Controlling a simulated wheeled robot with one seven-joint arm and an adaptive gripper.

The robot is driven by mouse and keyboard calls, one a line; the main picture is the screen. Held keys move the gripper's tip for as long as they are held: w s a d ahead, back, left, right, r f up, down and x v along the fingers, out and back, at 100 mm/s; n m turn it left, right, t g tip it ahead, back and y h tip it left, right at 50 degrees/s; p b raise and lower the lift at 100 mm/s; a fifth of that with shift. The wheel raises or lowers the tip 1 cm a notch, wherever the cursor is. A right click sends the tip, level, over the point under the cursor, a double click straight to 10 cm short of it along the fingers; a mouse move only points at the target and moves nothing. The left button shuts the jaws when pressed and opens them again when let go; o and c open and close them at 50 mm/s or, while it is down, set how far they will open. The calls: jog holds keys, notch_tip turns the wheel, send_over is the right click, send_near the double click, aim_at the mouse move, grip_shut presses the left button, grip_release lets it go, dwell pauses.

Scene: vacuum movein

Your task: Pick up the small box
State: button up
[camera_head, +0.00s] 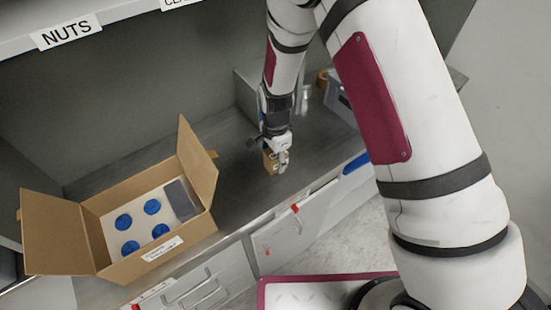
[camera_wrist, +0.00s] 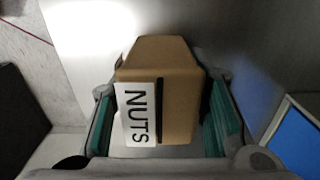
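The small box (camera_wrist: 178,100) is brown cardboard with a white "NUTS" label and a dark strip on the face towards me. In the wrist view it sits between the two teal-padded fingers of my gripper (camera_wrist: 163,118). The pads are very close to its sides; I cannot tell whether both press on it. In the head view the small box (camera_head: 269,160) is at the grey counter near its front edge, partly hidden by my gripper (camera_head: 279,160), which reaches down over it. I cannot tell whether the box rests on the counter or is slightly raised.
A larger open carton (camera_head: 150,265) stands on the counter at left, with blue round items and a dark grey block in a white insert. A shelf edge labelled "NUTS" (camera_head: 66,33) runs above. Drawers (camera_head: 290,232) are below. Bare counter (camera_head: 235,180) lies between carton and gripper.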

jog(key=shift+r, duration=0.1)
jog(key=shift+r, duration=0.75)
notch_tip(320, 180, up, 2)
jog(key=shift+r+b, duration=0.1)
jog(key=shift+b, duration=0.35)
jog(key=s+d+r, duration=0.1)
jog(key=s, duration=1.5)
jog(key=w+d+r+n, duration=0.1)
jog(key=w+d+n, duration=0.2)
jog(key=w, duration=0.4)
jog(key=w+d+r+n, duration=0.1)
jog(key=w+d+n, duration=0.15)
jog(key=w, duration=0.45)
jog(key=w+d+r+n, duration=0.4)
jog(key=w+d+n, duration=0.2)
jog(key=w+d, duration=0.5)
jog(key=shift+d+r, duration=0.25)
jog(key=shift+d, duration=0.15)
